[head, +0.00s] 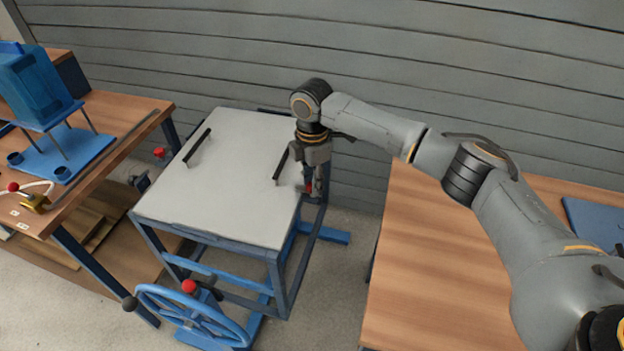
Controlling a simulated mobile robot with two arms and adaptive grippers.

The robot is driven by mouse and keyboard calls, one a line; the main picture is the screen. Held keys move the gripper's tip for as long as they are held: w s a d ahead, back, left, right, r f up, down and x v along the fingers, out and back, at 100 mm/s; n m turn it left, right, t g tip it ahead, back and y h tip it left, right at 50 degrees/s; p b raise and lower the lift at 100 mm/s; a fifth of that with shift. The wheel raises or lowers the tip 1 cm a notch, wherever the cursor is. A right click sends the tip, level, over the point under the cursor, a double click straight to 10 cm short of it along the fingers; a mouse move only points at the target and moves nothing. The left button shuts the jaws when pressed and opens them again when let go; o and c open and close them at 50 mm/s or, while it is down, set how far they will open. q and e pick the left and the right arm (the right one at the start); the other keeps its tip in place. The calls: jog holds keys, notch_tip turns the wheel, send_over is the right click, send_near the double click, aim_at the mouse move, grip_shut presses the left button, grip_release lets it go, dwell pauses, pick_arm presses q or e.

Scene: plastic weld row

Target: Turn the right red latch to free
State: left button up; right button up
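A grey-topped stand (225,200) with a blue frame and two black handles stands in the middle of the head view. A small red part, seemingly the right red latch (309,188), shows at the stand's right edge, mostly hidden by my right gripper (314,190). The gripper points down, with its fingertips at the red part. I cannot tell whether the fingers are closed on it or only around it. Another red latch (159,152) shows at the stand's left side. My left gripper is not in view.
A blue handwheel (192,312) with a red knob is low at the front of the stand. A wooden bench (440,270) is on the right. Another wooden bench (125,105) with blue equipment is on the left. A grey slatted wall (230,50) is behind.

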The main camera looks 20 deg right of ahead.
grip_shut()
jog(key=shift+r+m+p, duration=0.15)
jog(key=shift+m+p, duration=0.15)
jog(key=shift+p, duration=0.4)
jog(key=m+p, duration=1)
jog(key=p, duration=0.3)
jog(key=m+p, duration=0.3)
jog(key=m, duration=0.1)
jog(key=shift+m+p, duration=0.95)
jog(key=shift+m, duration=0.65)
jog(key=o, duration=0.6)
grip_release()
